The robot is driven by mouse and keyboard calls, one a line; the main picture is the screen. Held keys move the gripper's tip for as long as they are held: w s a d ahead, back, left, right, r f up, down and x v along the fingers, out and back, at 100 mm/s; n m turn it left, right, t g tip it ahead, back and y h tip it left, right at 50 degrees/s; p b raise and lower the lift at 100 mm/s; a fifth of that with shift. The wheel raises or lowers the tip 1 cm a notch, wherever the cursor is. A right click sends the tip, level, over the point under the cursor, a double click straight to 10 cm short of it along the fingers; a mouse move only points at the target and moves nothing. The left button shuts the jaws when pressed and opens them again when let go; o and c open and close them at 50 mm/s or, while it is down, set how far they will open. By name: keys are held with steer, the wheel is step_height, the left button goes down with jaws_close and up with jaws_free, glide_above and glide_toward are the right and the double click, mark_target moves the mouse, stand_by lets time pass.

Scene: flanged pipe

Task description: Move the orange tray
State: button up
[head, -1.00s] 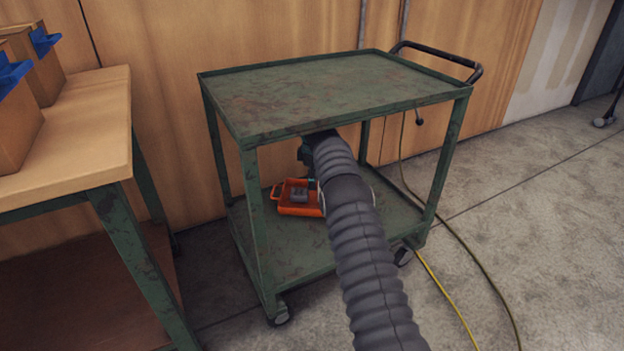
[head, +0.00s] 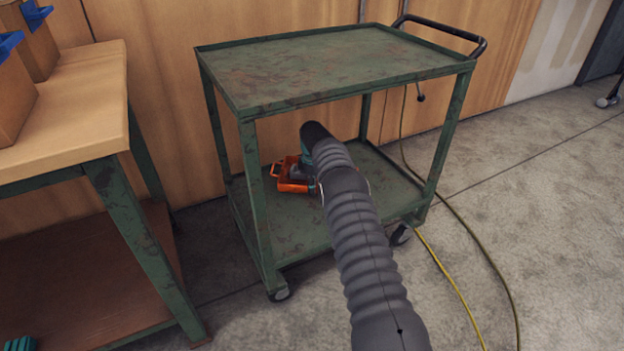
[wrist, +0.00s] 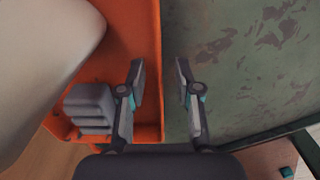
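The orange tray (head: 294,187) sits on the lower shelf of the green cart, near its back left. My arm hides its right part. In the wrist view, the tray (wrist: 150,25) fills the left half and holds a grey ribbed block (wrist: 90,108). My gripper (wrist: 160,63) is open, with one finger over the tray's inside and the other beyond its right side. The tray's right wall lies between the fingers, with a gap visible to the right finger. In the head view my gripper is mostly hidden behind my arm.
The cart's top shelf (head: 320,70) and green posts surround the lower shelf (head: 300,232). A wooden workbench (head: 65,120) with boxes stands at left. A yellow cable (head: 447,280) lies on the floor at right. A large pale rounded shape (wrist: 45,55) covers the wrist view's left; I cannot tell what it is.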

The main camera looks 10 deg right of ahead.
steer(key=shift+f, duration=0.4)
jaws_close()
